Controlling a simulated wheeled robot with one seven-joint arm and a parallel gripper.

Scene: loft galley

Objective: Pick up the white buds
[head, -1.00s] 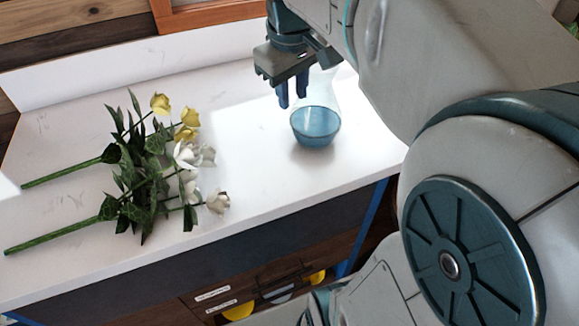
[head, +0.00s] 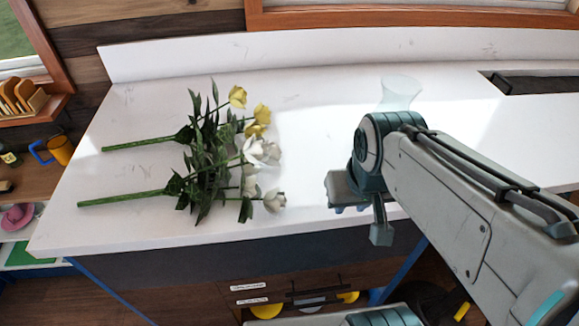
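The white buds (head: 262,152) are the flower heads of a stem lying on the white counter (head: 310,115). They form a small cluster with a lower bud at the right end. Their green stem (head: 122,198) points left, and its leaves mix with those of a yellow-flowered stem (head: 140,144) just behind. My gripper (head: 351,208) is over the counter's front part, right of the buds and apart from them. My wrist hides part of the gripper.
A clear glass vase (head: 400,88) stands behind my arm, its lower part hidden. A sink (head: 540,85) is at the back right. A left shelf holds an orange mug (head: 61,150). Drawers (head: 285,292) are below the counter front. The counter between flowers and gripper is clear.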

